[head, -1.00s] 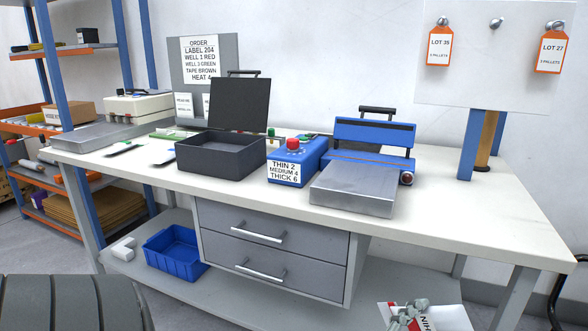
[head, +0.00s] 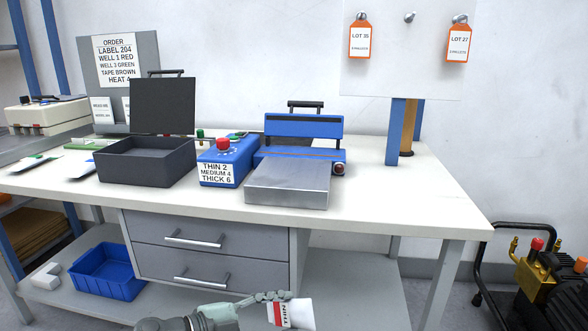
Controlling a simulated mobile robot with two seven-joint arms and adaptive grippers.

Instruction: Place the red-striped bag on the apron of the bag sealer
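The bag sealer (head: 303,125) is blue with a black top handle and stands on the bench. Its apron (head: 287,187) is a bare grey metal plate at its front. The red-striped bag (head: 298,313) is white, with a red stripe and the printed word THIN, seen at an angle. My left gripper (head: 266,297) comes in at the bottom edge, and its fingers are shut on the bag's left end. The bag is below the apron in the picture, in front of the bench. The wrist is partly cut off. My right gripper is not in view.
A blue control box (head: 223,165) with a red knob stands left of the apron, beside an open dark box (head: 147,163). The white bench top (head: 400,200) is clear to the right. Drawers (head: 208,245) sit below. A compressor (head: 548,272) stands on the floor at right.

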